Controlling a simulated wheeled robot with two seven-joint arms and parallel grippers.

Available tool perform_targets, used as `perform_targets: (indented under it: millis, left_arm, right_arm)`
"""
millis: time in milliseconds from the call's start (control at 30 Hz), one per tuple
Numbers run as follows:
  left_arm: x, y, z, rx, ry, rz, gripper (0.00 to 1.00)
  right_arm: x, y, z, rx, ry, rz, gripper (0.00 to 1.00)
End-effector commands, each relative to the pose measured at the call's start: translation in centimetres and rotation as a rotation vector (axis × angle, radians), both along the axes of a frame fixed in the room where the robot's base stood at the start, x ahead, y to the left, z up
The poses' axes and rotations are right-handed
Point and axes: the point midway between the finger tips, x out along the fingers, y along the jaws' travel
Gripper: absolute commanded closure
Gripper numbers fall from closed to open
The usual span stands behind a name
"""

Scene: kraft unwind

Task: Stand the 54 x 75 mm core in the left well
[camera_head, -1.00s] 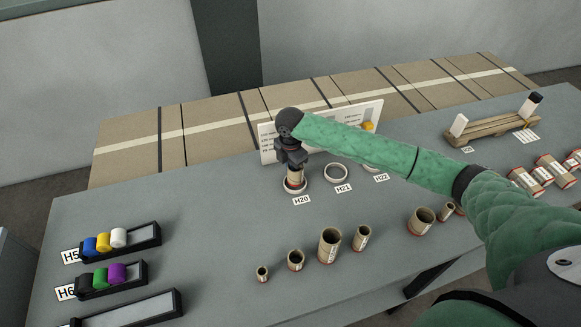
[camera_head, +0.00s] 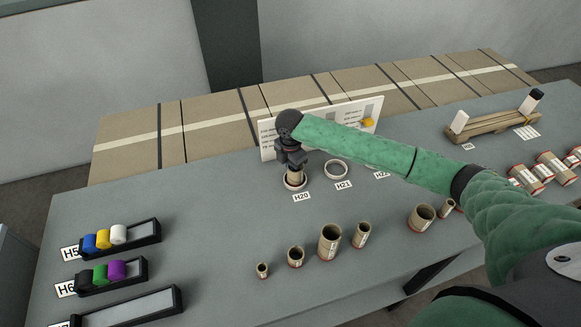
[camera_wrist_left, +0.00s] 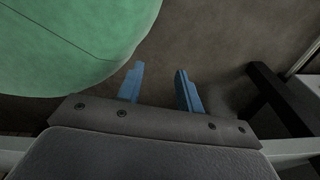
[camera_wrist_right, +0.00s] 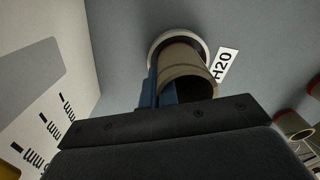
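The core (camera_head: 295,177), a brown cardboard tube, stands roughly upright at the left well (camera_head: 294,186), a pale ring labelled H20. In the right wrist view the core (camera_wrist_right: 186,62) has its far end inside the ring (camera_wrist_right: 156,45); I cannot tell if it touches the bottom. My right gripper (camera_head: 292,163) is above the well, its blue fingers (camera_wrist_right: 163,92) at the core's near end, apparently pinching its left wall. My left gripper (camera_wrist_left: 160,88) is open and empty over dark floor, out of the head view.
The H21 ring (camera_head: 336,169) is empty; my right arm hides H22. Several other cores (camera_head: 329,243) stand at the front. A white board (camera_head: 268,139) is close behind the wells. Trays with coloured pieces (camera_head: 120,236) sit left, a wooden rack (camera_head: 492,124) right.

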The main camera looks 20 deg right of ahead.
Motion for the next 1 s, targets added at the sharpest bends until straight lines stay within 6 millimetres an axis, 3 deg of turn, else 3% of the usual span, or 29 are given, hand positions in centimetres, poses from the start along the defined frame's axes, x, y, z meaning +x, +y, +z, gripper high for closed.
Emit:
perform_targets:
  millis: [367, 500, 600, 867, 967, 1000]
  left_arm:
    - [-1.4, 0.0, -0.1, 0.000, 0.013, 0.000, 0.64]
    - [-2.4, -0.1, -0.2, -0.001, 0.022, 0.001, 0.64]
    - [-2.5, -0.1, -0.2, 0.000, 0.024, 0.001, 0.64]
    - [-1.2, -0.1, -0.4, 0.000, 0.012, 0.001, 0.64]
    - [-0.1, -0.3, -0.7, -0.001, 0.007, 0.001, 0.64]
    - [1.2, -0.3, -0.4, -0.002, -0.008, 0.000, 0.64]
  right_arm:
    - [0.0, 0.0, -0.4, 0.000, 0.000, 0.000, 1.00]
    - [0.0, 0.0, -0.3, 0.000, 0.000, 0.000, 0.73]
    - [0.0, 0.0, -0.3, 0.000, 0.000, 0.000, 0.73]
    - [0.0, 0.0, -0.1, 0.000, -0.001, 0.000, 0.73]
    - [0.1, 0.0, 0.7, 0.002, -0.001, -0.001, 0.73]
    - [0.1, 0.0, 1.2, 0.001, -0.003, 0.000, 0.73]
